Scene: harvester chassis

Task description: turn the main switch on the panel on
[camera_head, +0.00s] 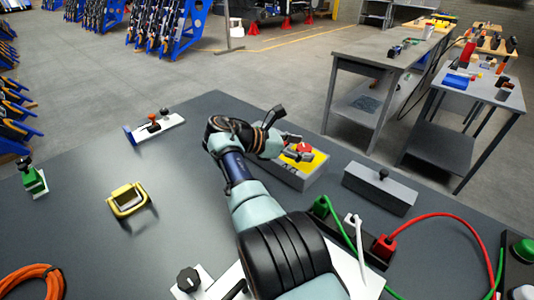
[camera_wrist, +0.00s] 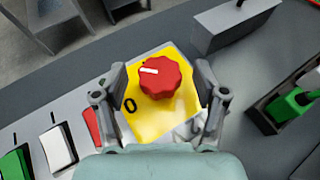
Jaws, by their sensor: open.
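The main switch is a red rotary knob (camera_wrist: 165,78) with a white mark on a yellow plate (camera_wrist: 150,122). Its mark lies on the left part of the knob, and a "0" is printed at the plate's left. In the head view, the knob (camera_head: 304,147) is partly hidden by my gripper (camera_head: 283,138), on the grey panel box (camera_head: 291,180). In the wrist view, my gripper (camera_wrist: 161,75) is open, with one finger on each side of the knob. Gaps show between the fingers and the knob. The plate's lower right is partly covered by a finger.
White (camera_wrist: 57,148), green (camera_wrist: 15,164) and red (camera_wrist: 92,125) buttons sit left of the plate. A grey box with a black knob (camera_head: 380,189) stands right of the panel. A black socket strip with plugs and cables (camera_head: 385,247) is nearby. A yellow-framed part (camera_head: 127,200) lies left.

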